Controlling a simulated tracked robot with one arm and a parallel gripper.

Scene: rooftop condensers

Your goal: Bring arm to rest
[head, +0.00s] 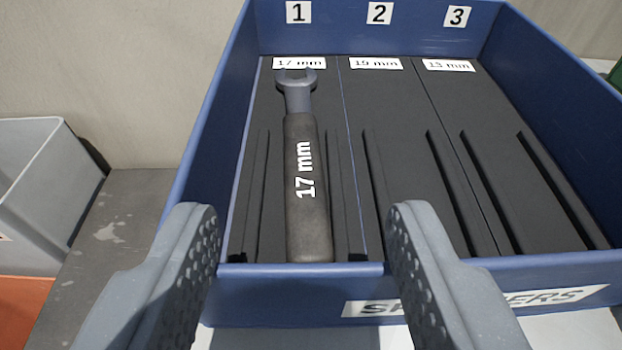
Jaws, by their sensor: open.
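My gripper (303,240) is open and empty in the head view. Its two grey fingers with dimpled pads stand apart at the front edge of a blue tray (300,278). I cannot tell how far my fingertips are from the handle.
Slots 2 (400,160) and 3 (480,130), labelled 19 mm and 13 mm, are empty. A grey bin (40,190) stands at the left above an orange surface (22,302). A wall (110,70) rises behind. A green thing (615,75) shows at the right edge.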

